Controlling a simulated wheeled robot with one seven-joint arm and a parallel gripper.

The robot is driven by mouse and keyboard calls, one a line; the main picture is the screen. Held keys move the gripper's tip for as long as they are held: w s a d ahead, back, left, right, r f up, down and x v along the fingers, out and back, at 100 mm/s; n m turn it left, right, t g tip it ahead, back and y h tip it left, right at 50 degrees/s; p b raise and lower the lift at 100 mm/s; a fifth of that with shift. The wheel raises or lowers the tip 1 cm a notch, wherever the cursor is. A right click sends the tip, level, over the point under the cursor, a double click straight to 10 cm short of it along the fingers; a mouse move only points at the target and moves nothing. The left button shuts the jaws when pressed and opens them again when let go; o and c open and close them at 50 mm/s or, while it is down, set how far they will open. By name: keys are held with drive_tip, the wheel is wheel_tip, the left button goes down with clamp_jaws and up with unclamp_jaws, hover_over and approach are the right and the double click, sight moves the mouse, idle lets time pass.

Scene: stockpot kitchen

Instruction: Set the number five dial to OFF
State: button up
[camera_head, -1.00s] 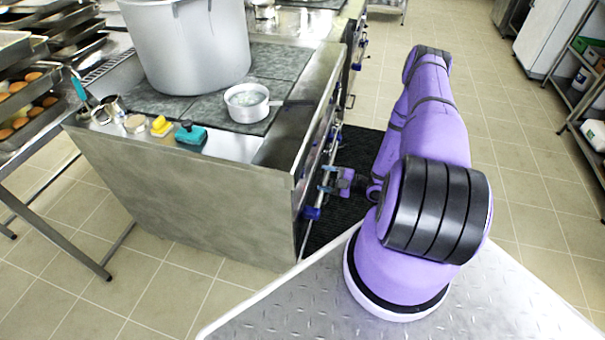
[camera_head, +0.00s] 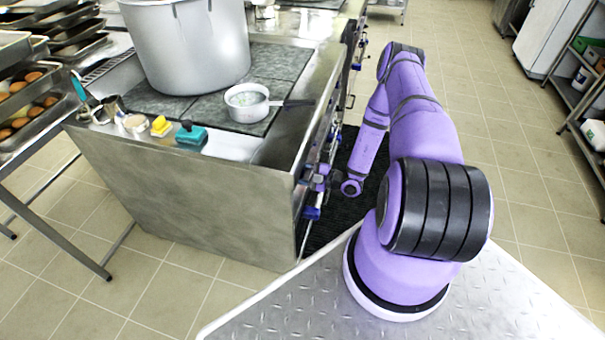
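The dials sit on the front face of the stove (camera_head: 185,195), which I see almost edge-on. One blue dial (camera_head: 311,212) shows near the front corner of that face, and others farther along are small and partly hidden. I cannot read any numbers or OFF marks, so I cannot tell which dial is number five. My gripper (camera_head: 317,182) is at the stove front, just above the blue dial in the picture. Its fingers are too small and hidden to show whether they are open or shut, or whether they touch a dial.
A large stockpot (camera_head: 190,50) and a small saucepan (camera_head: 248,106) stand on the stove top, the saucepan's handle pointing right. A yellow sponge (camera_head: 161,126) and a teal brush (camera_head: 190,137) lie near its left edge. A black mat (camera_head: 357,200) covers the floor before the stove. Open tiled floor lies right.

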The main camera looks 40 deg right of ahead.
drive_tip(key=c, duration=0.5)
drive_tip(key=shift+o, duration=0.2)
